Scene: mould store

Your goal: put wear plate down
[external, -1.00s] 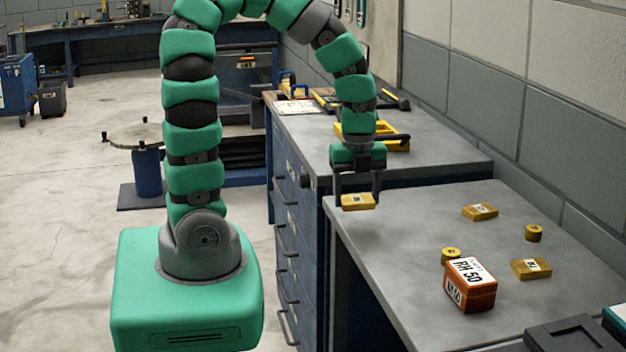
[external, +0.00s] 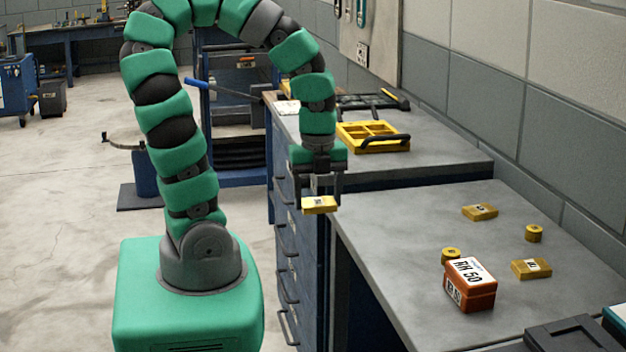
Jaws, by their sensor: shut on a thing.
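The wear plate (external: 318,206) is a flat yellow block with a small dark-marked label on top. My gripper (external: 320,199) is shut on it and points down. In the picture the plate is at the left edge of the near grey bench (external: 400,240), in front of the blue drawers, and seems to hang in the air. Its exact height and depth relative to the bench are hard to tell.
On the near bench are yellow blocks (external: 479,212) and (external: 531,269), small yellow cylinders (external: 534,233) and (external: 451,255), and an orange labelled box (external: 470,285). A yellow tray (external: 372,137) sits on the further bench. The near bench's left part is clear.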

